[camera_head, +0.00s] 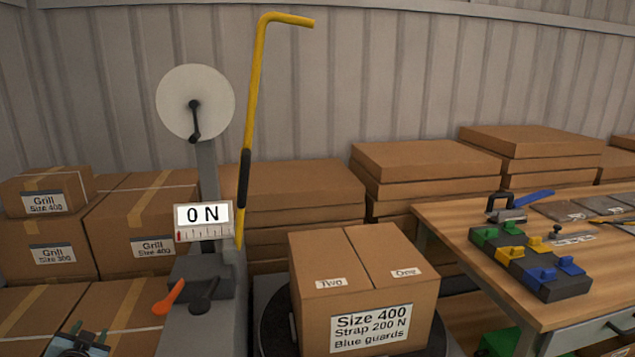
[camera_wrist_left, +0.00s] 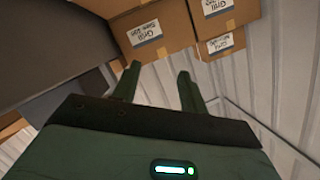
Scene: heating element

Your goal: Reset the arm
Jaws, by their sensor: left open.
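A long yellow arm (camera_head: 257,85) stands nearly upright at the machine (camera_head: 208,290), with a black sleeve low on it and its top bent to the right. The machine carries a pale round disc, a display (camera_head: 203,215) reading 0 N, an orange lever (camera_head: 168,297) and a black knob lever (camera_head: 205,296). My left gripper (camera_head: 88,333) is at the bottom left edge of the head view, left of the machine and apart from the arm. Its green fingers (camera_wrist_left: 160,72) are spread and empty in the left wrist view. My right gripper is not in view.
A carton (camera_head: 370,325) labelled Size 400, Strap 200 N, Blue guards sits on a dark round plate right of the machine. Grill cartons (camera_head: 150,215) stack at left. A wooden bench (camera_head: 450,225) at right holds a block with coloured clips (camera_head: 530,262).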

